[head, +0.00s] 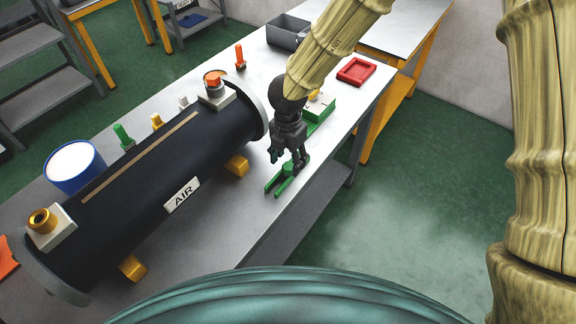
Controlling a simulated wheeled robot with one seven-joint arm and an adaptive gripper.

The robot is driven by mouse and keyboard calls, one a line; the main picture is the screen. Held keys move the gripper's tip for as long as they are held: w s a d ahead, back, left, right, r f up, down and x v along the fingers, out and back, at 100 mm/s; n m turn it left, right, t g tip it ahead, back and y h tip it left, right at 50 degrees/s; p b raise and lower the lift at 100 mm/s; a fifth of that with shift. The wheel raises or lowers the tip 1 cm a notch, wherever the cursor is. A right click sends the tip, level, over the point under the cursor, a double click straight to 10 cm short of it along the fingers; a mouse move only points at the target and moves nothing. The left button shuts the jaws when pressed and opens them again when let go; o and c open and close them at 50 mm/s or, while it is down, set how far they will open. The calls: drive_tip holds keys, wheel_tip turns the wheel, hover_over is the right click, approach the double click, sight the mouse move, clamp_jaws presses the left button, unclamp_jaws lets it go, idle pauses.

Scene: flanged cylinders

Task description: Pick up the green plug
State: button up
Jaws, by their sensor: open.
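A green plug (122,135) stands upright on the grey table, behind the black cylinder labelled AIR, and its lower part is partly hidden by the cylinder. My gripper (287,160) points down at the right of the cylinder, well away from that plug. Its fingers are apart, and I see nothing held between them. Just below the fingers lies a green forked piece (275,185) with a rounded green part; whether the fingers touch it I cannot tell.
The black cylinder (150,190) rests on yellow feet. Near it stand a yellow plug (157,121), a white plug (183,102), an orange plug (240,60) and a blue-rimmed can (75,168). A red tray (356,71) and grey bin (287,31) lie farther back.

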drive_tip(key=shift+f, duration=1.15)
drive_tip(key=c, duration=1.1)
drive_tip(key=shift+r, duration=0.15)
drive_tip(key=shift+c, duration=0.2)
drive_tip(key=shift+r+b, duration=0.4)
drive_tip(key=shift+r, duration=0.55)
drive_tip(key=shift+s+a+r+b, duration=0.1)
drive_tip(key=shift+s+r+b, duration=0.4)
drive_tip(key=shift+r, duration=0.1)
drive_tip(key=s+a+r+b, duration=0.1)
drive_tip(key=s+a+b, duration=0.1)
drive_tip(key=s, duration=0.5)
drive_tip(key=s+a+b, duration=0.2)
drive_tip(key=s+a, duration=0.1)
drive_tip(key=s, duration=0.4)
drive_tip(key=shift+a+r, duration=0.2)
drive_tip(key=shift+r, duration=0.15)
